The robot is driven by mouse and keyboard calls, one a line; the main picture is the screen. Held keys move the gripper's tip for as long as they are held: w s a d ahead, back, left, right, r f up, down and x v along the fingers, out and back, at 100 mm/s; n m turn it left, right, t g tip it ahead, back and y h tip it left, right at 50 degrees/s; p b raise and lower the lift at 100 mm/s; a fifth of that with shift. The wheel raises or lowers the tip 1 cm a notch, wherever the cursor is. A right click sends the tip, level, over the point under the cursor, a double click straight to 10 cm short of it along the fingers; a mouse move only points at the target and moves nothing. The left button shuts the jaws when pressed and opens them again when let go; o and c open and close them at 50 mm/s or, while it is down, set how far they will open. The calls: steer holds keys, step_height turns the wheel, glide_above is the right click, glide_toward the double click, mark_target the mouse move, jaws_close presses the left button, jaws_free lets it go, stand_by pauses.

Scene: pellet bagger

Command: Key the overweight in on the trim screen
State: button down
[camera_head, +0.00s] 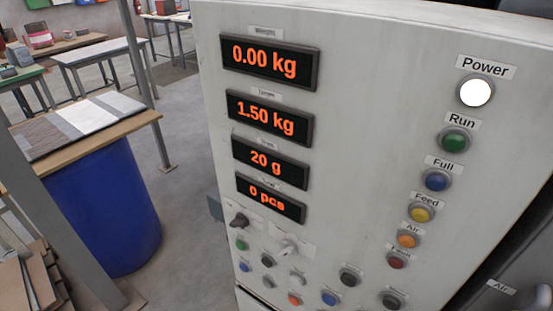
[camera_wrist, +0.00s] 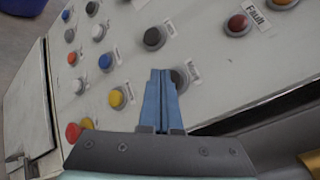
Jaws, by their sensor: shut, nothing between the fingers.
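A grey cabinet panel (camera_head: 350,120) carries a column of displays. The top display (camera_head: 268,62) reads 0.00 kg and the second (camera_head: 269,118) reads 1.50 kg. The third display (camera_head: 270,162), its label blurred, reads 20 g. The bottom one (camera_head: 270,198) reads 0 pcs. Coloured buttons sit below, among them a blue button (camera_head: 329,298) and a black button (camera_head: 350,275). In the wrist view my gripper (camera_wrist: 162,72) is shut and empty, its blue fingers over the button field. A dark button (camera_wrist: 178,78) is partly hidden behind them; contact cannot be told. Another black button (camera_wrist: 154,38) lies just beyond the tips.
The Power lamp (camera_head: 476,92) is lit white above a column of coloured lamps. Two selector knobs, one black (camera_head: 239,220) and one white (camera_head: 290,246), sit under the displays. A red mushroom button (camera_wrist: 73,132) is at lower left. A blue drum (camera_head: 110,210) stands left of the cabinet.

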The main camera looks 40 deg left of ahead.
steer(key=s+p, duration=0.2)
steer(key=s, duration=0.4)
steer(key=shift+p, duration=0.35)
stand_by(2.2)
